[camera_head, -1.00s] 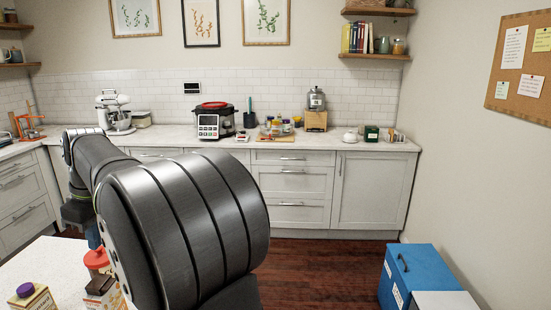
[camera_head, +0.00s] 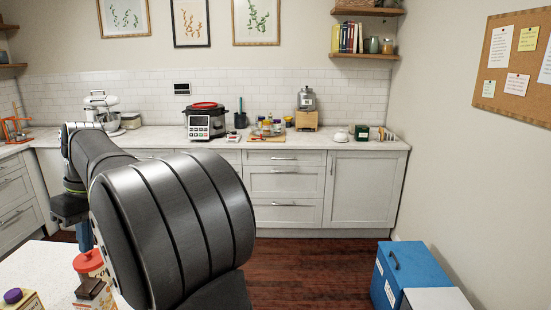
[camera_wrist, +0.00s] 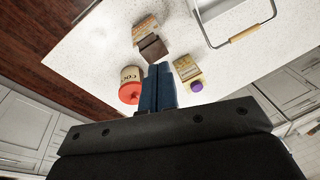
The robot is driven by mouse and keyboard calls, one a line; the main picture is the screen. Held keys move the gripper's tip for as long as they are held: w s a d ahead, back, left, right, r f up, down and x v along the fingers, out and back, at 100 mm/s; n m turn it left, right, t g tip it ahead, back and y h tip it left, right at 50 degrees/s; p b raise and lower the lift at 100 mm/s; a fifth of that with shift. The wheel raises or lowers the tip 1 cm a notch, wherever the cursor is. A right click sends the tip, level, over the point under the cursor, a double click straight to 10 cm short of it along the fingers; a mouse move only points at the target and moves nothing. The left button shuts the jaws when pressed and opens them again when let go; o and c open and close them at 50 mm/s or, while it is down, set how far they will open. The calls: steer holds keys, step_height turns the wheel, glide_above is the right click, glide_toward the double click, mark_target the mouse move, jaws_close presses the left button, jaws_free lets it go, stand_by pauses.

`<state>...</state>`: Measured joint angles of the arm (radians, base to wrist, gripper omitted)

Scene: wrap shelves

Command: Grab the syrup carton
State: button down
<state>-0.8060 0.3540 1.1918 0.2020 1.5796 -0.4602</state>
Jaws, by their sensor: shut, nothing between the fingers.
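Two cartons stand on the white table: one with a purple cap (camera_wrist: 187,70) and one with a brown top (camera_wrist: 150,45). I cannot tell from the labels which is the syrup carton. Both also show at the lower left of the head view, the purple-capped carton (camera_head: 24,301) and the brown-topped carton (camera_head: 94,294). My gripper (camera_wrist: 158,66) has blue fingers, closed together with nothing between them. In the wrist view the fingers appear between the purple-capped carton and a red-lidded canister, with the brown-topped carton beyond their tips. In the head view my gripper (camera_head: 85,236) is partly hidden.
The red-lidded canister (camera_wrist: 131,80) stands close to the fingers; it also shows in the head view (camera_head: 90,264). A tray with a handle (camera_wrist: 235,33) is at the table's upper right. A blue box (camera_head: 402,272) stands on the floor. Counters line the back wall.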

mark_target(103, 282)
steer(key=c, duration=0.8)
jaws_free()
steer(key=o, duration=0.4)
steer(key=shift+w+f+m, duration=0.15)
steer(key=shift+m, duration=0.15)
steer(key=o, duration=0.4)
steer(key=shift+w+d+f+m, duration=0.2)
steer(key=shift+w+m, duration=0.05)
steer(key=shift+m, duration=0.45)
steer(key=shift+c, duration=0.2)
steer(key=shift+o, duration=0.2)
steer(key=w+m, duration=0.1)
steer(key=m, duration=0.2)
steer(key=d+f+m+y, duration=0.1)
steer(key=m, duration=0.1)
steer(key=w+f+m, duration=0.1)
steer(key=m, duration=0.2)
steer(key=shift+w+d+f+m+g+y, duration=0.2)
steer(key=shift+w+m+g+y, duration=0.1)
steer(key=shift+w, duration=0.05)
steer(key=a+f+m, duration=0.1)
steer(key=f, duration=0.2)
steer(key=a+f+m, duration=0.1)
steer(key=f, duration=0.2)
steer(key=s+a+f+m, duration=0.1)
steer(key=f, duration=0.3)
steer(key=shift+m+y, duration=0.3)
steer(key=shift+d+r, duration=0.1)
